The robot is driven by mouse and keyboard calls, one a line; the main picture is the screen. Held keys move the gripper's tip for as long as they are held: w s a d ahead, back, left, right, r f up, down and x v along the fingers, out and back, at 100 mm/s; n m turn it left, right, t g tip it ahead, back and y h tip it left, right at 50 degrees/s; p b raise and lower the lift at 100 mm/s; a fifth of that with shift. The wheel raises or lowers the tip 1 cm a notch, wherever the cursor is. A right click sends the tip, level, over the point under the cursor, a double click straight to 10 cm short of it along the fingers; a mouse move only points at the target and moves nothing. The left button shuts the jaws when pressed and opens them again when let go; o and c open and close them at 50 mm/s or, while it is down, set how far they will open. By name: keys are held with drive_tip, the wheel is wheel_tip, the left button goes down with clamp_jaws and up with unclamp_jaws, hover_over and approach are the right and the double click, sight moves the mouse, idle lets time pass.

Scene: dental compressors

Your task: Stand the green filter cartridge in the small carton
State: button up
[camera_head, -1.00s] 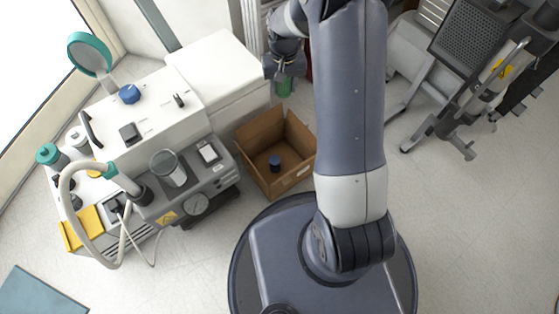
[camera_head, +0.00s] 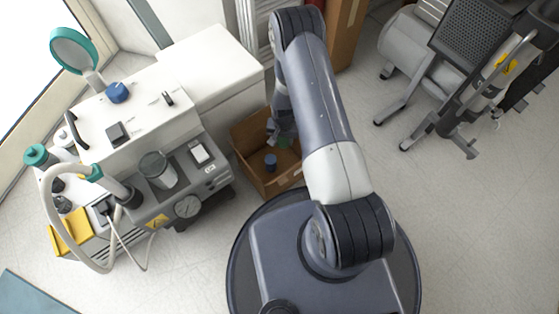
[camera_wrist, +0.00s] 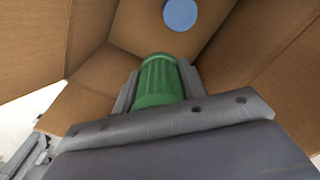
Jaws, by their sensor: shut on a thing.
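The green filter cartridge (camera_wrist: 159,80) is between the fingers of my gripper (camera_wrist: 160,85) in the wrist view, and the gripper is shut on it. In the head view the cartridge (camera_head: 283,141) shows only partly beside my arm. The small carton (camera_head: 249,165) is an open brown cardboard box on the floor. My gripper (camera_head: 278,130) is over the carton's opening toward its right side, and the carton's walls (camera_wrist: 100,35) surround the cartridge in the wrist view. A blue round object (camera_head: 270,161) stands in the carton, apart from the cartridge; its top (camera_wrist: 180,14) shows in the wrist view.
A white and grey compressor unit (camera_head: 150,150) with a hose and gauge stands left of the carton. A white cabinet (camera_head: 213,62) is behind it. A tall brown box (camera_head: 345,35) stands at the back, and a wheeled grey machine (camera_head: 440,80) is at right. Floor at lower right is clear.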

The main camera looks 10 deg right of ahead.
sight(282, 161)
wheel_tip(282, 161, down, 14)
drive_tip(key=b, duration=0.4)
drive_tip(key=shift+f, duration=0.1)
drive_tip(key=shift+b, duration=0.35)
drive_tip(key=shift+f, duration=0.2)
drive_tip(key=o, duration=1)
drive_tip(key=shift+r, duration=0.1)
drive_tip(key=shift+r, duration=0.1)
wheel_tip(282, 161, up, 12)
drive_tip(key=p, duration=0.4)
drive_tip(key=shift+p, duration=0.35)
